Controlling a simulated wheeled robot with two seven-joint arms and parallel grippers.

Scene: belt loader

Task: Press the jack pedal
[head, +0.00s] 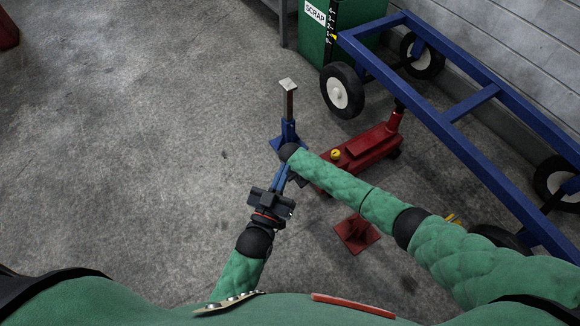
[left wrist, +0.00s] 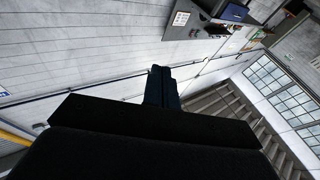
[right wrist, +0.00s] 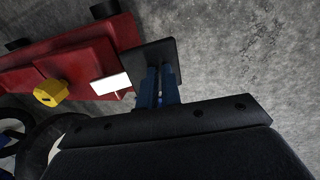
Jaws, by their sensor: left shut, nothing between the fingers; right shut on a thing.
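The pedal also shows in the right wrist view (right wrist: 50,92). My left gripper (head: 281,175) is shut and empty, left of and apart from the pedal. Its shut blue fingers also show in the left wrist view. My right wrist hides the grip in the head view. I cannot tell whether the stand touches the floor.
A blue cart frame (head: 445,125) with black tyres stands at the right along the wall. A red stand (head: 357,233) is on the floor below my right forearm. A green scrap bin (head: 315,40) stands at the back.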

